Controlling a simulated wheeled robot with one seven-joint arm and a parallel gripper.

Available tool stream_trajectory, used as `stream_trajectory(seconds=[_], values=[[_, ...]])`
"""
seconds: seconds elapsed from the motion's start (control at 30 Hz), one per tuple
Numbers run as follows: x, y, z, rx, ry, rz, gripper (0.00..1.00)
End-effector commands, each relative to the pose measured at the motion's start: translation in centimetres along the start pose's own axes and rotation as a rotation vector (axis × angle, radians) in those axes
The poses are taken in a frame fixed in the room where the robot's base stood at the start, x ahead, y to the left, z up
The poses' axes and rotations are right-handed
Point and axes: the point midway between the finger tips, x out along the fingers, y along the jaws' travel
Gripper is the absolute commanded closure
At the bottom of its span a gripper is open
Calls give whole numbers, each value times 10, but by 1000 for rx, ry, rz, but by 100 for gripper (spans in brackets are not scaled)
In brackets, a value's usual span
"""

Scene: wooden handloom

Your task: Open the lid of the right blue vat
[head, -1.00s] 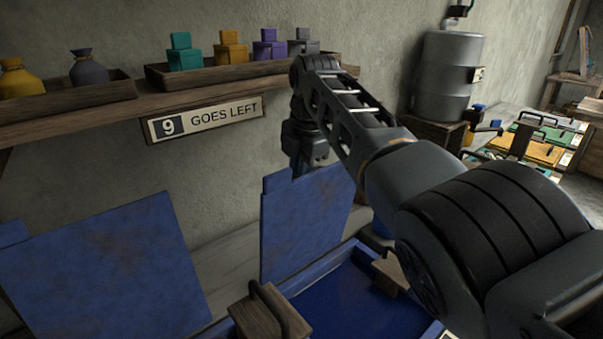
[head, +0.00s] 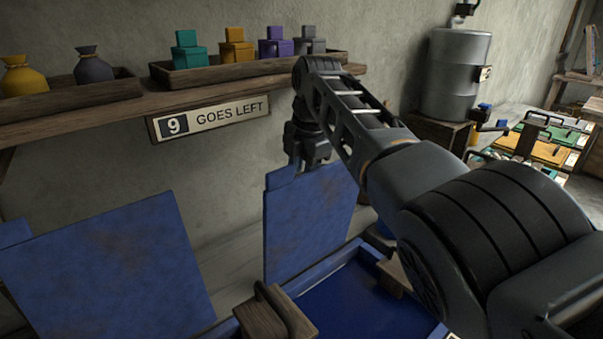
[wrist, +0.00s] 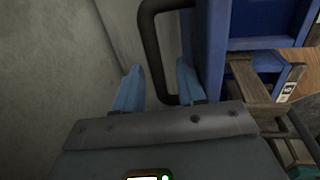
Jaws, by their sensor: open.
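The right blue vat (head: 368,292) is open at the bottom centre of the head view, its dark blue inside showing. Its blue lid (head: 308,222) stands upright at the vat's far side. My gripper (head: 308,165) is at the lid's top edge, its fingertips partly hidden there. In the wrist view my gripper (wrist: 157,85) has its two pale blue fingers apart. The dark looped handle (wrist: 151,45) runs between them, with the right finger inside the loop beside the lid (wrist: 207,45). I cannot tell whether either finger touches the handle.
Another raised blue lid (head: 110,270) stands at the left. A wooden block with a dark handle (head: 272,318) sits between the vats. A shelf (head: 120,118) with pouches and coloured blocks runs along the wall above. A metal drum (head: 455,75) stands at the back right.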

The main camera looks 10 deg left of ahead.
Motion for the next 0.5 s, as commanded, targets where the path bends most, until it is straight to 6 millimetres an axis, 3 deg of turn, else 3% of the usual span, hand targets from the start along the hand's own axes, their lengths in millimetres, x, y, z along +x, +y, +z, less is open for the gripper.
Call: stream_trajectory(seconds=[0.17, 0.5], values=[[-8, 1, 1, 1, -2, 4, 60], [-59, 1, 0, 0, -1, 3, 60]])
